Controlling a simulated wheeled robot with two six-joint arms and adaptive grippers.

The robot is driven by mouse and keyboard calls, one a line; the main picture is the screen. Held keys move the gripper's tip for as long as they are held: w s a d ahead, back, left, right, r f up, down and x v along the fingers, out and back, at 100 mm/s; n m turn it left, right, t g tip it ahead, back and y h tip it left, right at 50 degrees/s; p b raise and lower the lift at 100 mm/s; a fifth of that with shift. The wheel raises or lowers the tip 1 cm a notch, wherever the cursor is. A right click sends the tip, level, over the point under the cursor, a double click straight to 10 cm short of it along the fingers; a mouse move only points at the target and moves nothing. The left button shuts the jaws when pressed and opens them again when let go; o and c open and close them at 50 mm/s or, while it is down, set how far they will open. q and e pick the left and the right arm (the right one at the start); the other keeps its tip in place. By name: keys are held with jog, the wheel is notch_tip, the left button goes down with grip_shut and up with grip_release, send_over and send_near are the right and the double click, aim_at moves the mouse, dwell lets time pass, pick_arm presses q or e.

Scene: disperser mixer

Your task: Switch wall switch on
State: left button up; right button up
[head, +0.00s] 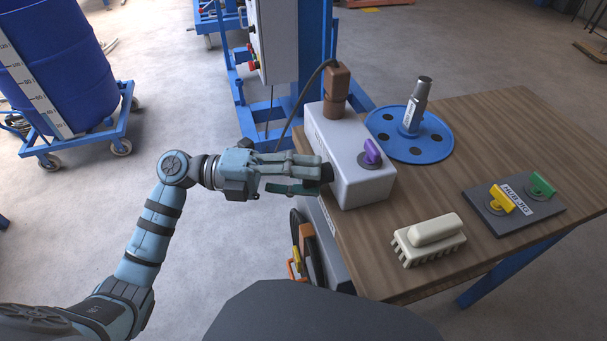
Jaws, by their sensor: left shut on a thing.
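A white switch box (358,190) stands on the left side of the wooden table. It has a purple rotary knob (371,153) on its top and a brown plug with a cable (336,90) at its far end. A small dark knob (327,173) shows at the box's left side. My left gripper (316,172) reaches in from the left and its fingers are shut on this dark knob. The fingers hide part of the knob, so its turn position cannot be told. My right gripper is out of view.
On the wooden table (480,130) are a blue disc with holes (430,146), a cream brush (430,238) and a dark plate (530,212) with yellow and green knobs. A blue drum (60,70) on a wheeled dolly stands left. Blue machine frame rises behind the box.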

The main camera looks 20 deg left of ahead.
pick_arm(q)
jog(key=m+y, duration=0.1)
jog(key=m, duration=0.3)
jog(key=shift+y, duration=0.4)
jog(key=m+t+y, duration=0.1)
jog(key=m, duration=0.2)
jog(key=shift+y, duration=0.3)
jog(key=shift+m, duration=0.3)
jog(key=o, duration=1.2)
